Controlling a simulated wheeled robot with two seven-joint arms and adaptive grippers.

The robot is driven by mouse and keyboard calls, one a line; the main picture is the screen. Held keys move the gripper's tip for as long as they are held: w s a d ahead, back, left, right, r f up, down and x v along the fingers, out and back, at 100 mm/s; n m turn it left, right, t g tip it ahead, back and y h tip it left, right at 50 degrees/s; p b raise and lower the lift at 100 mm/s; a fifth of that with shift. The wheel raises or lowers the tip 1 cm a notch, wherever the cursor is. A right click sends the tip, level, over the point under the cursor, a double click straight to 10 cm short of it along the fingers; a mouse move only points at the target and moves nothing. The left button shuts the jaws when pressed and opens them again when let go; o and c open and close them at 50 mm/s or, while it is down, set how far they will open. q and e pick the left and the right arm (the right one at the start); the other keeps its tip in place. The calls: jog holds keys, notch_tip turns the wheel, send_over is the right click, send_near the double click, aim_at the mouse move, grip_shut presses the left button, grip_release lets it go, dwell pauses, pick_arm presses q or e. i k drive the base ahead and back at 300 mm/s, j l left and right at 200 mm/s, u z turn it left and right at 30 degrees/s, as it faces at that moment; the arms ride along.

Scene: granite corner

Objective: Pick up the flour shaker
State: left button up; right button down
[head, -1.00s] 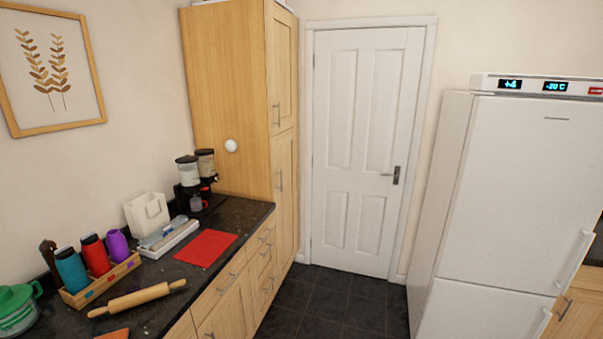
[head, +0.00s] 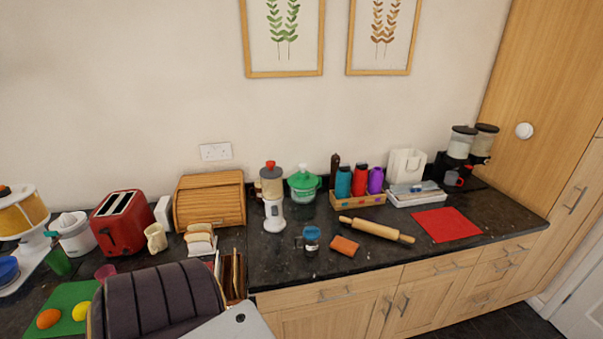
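A small shaker-like jar with a blue top (head: 311,238) stands upright on the dark counter, near its front edge. It has a dark handle on its left side. I take it to be the flour shaker, but its contents are too small to tell. Neither of my grippers shows in the head view.
An orange sponge-like block (head: 344,246) lies just right of the jar, with a rolling pin (head: 376,229) beyond it. A white and tan grinder (head: 273,200) stands behind left. A slotted wooden rack (head: 233,275) is left. A dark padded thing (head: 160,305) fills the lower left foreground.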

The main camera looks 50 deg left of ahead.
aim_at(310, 247)
jog(key=u, duration=1.65)
